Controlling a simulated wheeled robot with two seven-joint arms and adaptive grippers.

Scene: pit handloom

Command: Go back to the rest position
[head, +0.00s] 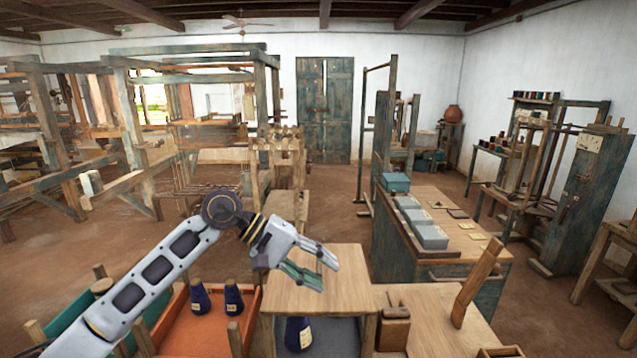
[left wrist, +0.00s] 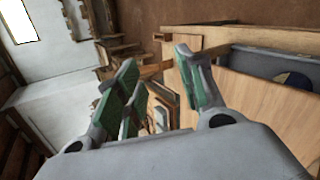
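My left gripper (head: 318,268) reaches in from the lower left of the head view, above the small wooden table (head: 345,290). Its green-padded fingers are spread apart with nothing between them. The same open fingers show in the left wrist view (left wrist: 160,85), with a wooden surface (left wrist: 260,105) to their right. My right gripper is not in either view.
An orange tray (head: 185,335) with dark blue cones (head: 234,298) stands below my left arm. Another dark cone (head: 298,333) is under the small table. A counter with grey boxes (head: 430,236) stands at the right. Wooden looms (head: 130,125) fill the left. Floor is open in the middle.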

